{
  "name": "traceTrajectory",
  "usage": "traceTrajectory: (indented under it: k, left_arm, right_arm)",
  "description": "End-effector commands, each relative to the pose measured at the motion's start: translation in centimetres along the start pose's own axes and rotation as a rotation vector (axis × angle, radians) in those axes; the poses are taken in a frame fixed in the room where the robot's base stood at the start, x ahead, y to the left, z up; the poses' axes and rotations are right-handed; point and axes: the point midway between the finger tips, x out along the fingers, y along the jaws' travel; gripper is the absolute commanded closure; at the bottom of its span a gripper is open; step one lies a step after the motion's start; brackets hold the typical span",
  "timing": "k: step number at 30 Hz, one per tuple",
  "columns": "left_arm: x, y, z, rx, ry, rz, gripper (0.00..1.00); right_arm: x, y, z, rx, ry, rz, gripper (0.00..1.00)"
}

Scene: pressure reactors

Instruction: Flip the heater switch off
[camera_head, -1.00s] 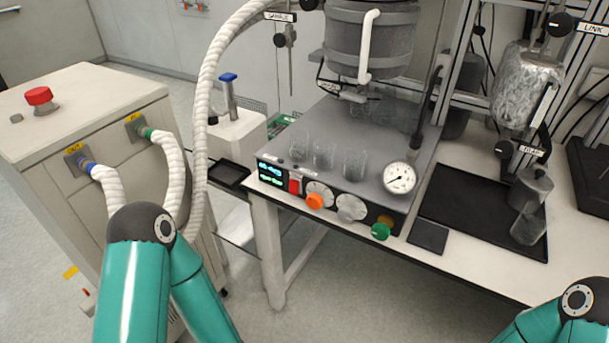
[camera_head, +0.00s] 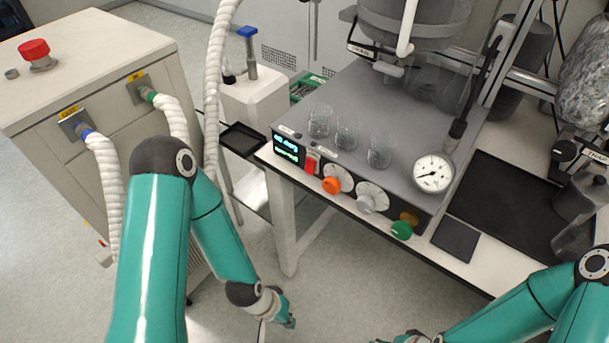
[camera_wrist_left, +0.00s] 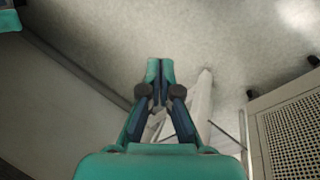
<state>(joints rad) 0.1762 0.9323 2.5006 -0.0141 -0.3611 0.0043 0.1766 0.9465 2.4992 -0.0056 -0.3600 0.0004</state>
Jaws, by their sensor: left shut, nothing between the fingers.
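The red switch (camera_head: 311,164) sits on the front panel of the grey heater unit (camera_head: 420,100), between the lit display (camera_head: 286,147) and the orange knob (camera_head: 331,185). I cannot tell which way it is tipped. My left gripper (camera_head: 290,318) is low in front of the bench, below the panel and well apart from the switch. In the left wrist view its fingers (camera_wrist_left: 160,75) are together and empty, with floor behind them. Of my right arm's end, only a small part shows at the bottom edge in the head view; its fingers cannot be made out.
A grey knob (camera_head: 366,204) and a green knob (camera_head: 401,230) sit further right on the panel. Glass beakers (camera_head: 346,132) and a gauge (camera_head: 433,172) stand above it. A white cabinet (camera_head: 80,70) with hoses is at left. The bench leg (camera_head: 283,230) is near my left gripper.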

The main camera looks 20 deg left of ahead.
Motion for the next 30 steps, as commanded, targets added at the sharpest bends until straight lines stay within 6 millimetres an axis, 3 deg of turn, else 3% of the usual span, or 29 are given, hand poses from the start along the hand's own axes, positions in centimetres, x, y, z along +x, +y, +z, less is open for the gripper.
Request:
traceTrajectory:
  k: [5, 8, 12, 15, 19, 24, 30]
  left_arm:
    - [-1.0, -0.5, -4.3, 0.049, 0.139, 0.024, 1.0]
    - [-2.8, -0.5, -8.3, 0.105, 0.282, 0.048, 1.0]
    - [-7.5, 0.0, -13.8, 0.218, 0.537, 0.083, 1.0]
    - [-12.0, 0.5, -16.2, 0.312, 0.724, 0.101, 1.0]
    - [-17.8, 1.4, -17.3, 0.437, 0.944, 0.111, 1.0]
    - [-23.6, 2.4, -16.1, 0.573, 1.148, 0.102, 1.0]
    - [-26.7, 3.0, -14.7, 0.654, 1.254, 0.091, 1.0]
  right_arm:
    - [2.4, 0.9, 0.0, 0.0, 0.0, 0.0, 0.3]
    - [4.5, 1.6, 0.0, 0.0, 0.0, 0.0, 0.3]
    - [8.1, 2.9, -0.1, 0.0, 0.0, 0.0, 0.3]
    - [10.7, 3.9, -0.1, 0.0, 0.0, 0.0, 0.3]
    - [13.6, 4.9, -0.1, 0.0, 0.0, 0.0, 0.3]
    - [16.1, 5.8, -0.1, 0.0, 0.0, 0.0, 0.3]
    - [17.2, 6.2, -0.1, 0.0, 0.001, 0.0, 0.3]
